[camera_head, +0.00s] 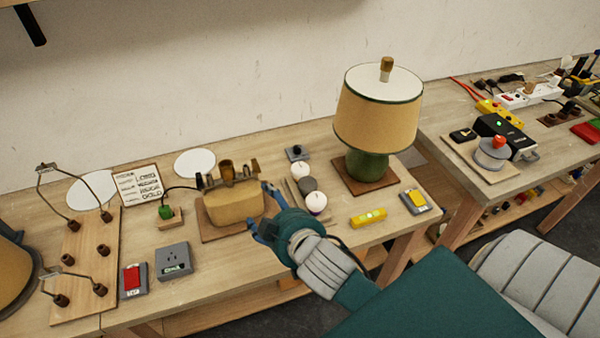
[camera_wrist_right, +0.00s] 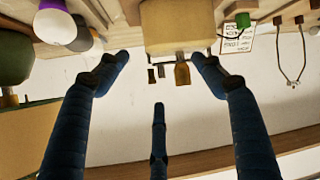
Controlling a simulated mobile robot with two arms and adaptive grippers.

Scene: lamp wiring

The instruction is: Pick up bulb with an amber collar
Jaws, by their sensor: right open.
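Two white bulbs and a dark grey one stand in a row on a small tray (camera_head: 291,190) on the bench. The near white bulb (camera_head: 316,202) has a purple collar and also shows in the wrist view (camera_wrist_right: 54,26). The far white bulb (camera_head: 300,171) shows its rounded top; I cannot make out its collar colour. The dark grey bulb (camera_head: 308,185) is between them. I cannot pick out an amber collar for certain. My right gripper (camera_head: 262,207) is left of the tray, by the tan lamp body, its fingers spread and empty (camera_wrist_right: 160,62). My left gripper is not in view.
The tan lamp body (camera_head: 232,206) with metal fittings is just beyond my right gripper. A green lamp with a tan shade (camera_head: 377,118) stands behind right of the bulbs. A yellow level (camera_head: 369,217) lies to the right. Wired terminals (camera_head: 82,252) are at left.

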